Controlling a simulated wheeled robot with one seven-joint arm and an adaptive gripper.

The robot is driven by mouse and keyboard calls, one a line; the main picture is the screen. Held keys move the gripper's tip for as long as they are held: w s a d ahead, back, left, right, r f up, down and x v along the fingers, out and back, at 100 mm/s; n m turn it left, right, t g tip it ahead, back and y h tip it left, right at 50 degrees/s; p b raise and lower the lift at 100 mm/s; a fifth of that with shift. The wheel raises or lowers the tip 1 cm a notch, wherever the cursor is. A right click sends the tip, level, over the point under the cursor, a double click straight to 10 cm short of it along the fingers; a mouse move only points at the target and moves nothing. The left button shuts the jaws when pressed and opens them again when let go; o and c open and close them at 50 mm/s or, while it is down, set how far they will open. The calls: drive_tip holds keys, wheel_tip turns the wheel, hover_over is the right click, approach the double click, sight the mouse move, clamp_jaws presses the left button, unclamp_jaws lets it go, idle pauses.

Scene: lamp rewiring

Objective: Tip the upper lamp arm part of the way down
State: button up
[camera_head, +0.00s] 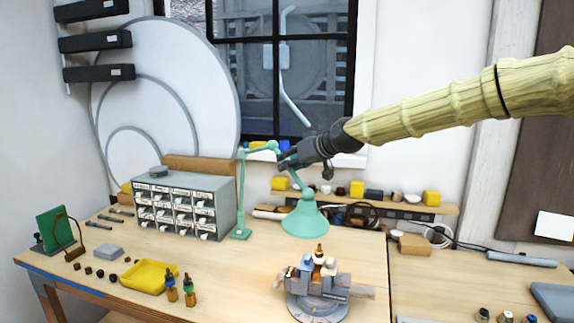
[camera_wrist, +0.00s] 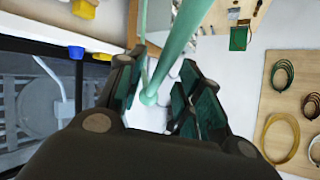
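The teal desk lamp (camera_head: 241,205) stands on the bench right of the drawer cabinet. Its lower post is upright, and its upper arm (camera_head: 258,150) runs rightward from the post's top, nearly level. The green shade (camera_head: 305,218) hangs lower right, facing down. My gripper (camera_head: 286,158) reaches in from the right at the upper arm's far end, above the shade. In the wrist view, my gripper (camera_wrist: 158,72) has its fingers spread, with the teal lamp tube (camera_wrist: 178,48) and a round joint (camera_wrist: 149,97) showing between them. Gaps show beside the tube; contact is unclear.
The drawer cabinet (camera_head: 184,207) stands left of the lamp. A yellow tray (camera_head: 149,278) and small bottles (camera_head: 181,292) lie in front. A round fixture with blocks (camera_head: 318,290) sits below the shade. A shelf (camera_head: 364,203) and the window are behind.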

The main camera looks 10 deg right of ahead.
drive_tip(key=v, duration=0.9)
drive_tip(key=shift+s+d, duration=0.15)
drive_tip(key=shift+s, duration=0.1)
drive_tip(key=shift+r, duration=0.1)
